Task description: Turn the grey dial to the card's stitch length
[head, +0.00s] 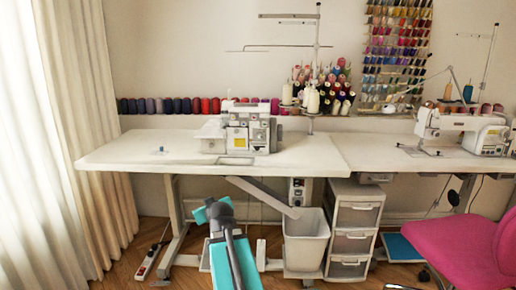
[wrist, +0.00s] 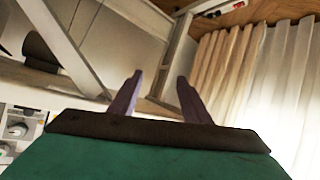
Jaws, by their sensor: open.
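A white overlock machine (head: 240,132) stands near the middle of the white table, with a small yellow patch on its front. A white sewing machine (head: 460,130) stands at the right. In the head view my teal arm is low, in front of the table; the fingers cannot be made out there.
The white table (head: 130,153) has free room left of the overlock machine, with a small blue item (head: 161,150) there. A white bin (head: 306,240), a drawer unit (head: 353,230) and a pink chair (head: 470,245) stand below. A curtain (head: 75,120) hangs at left.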

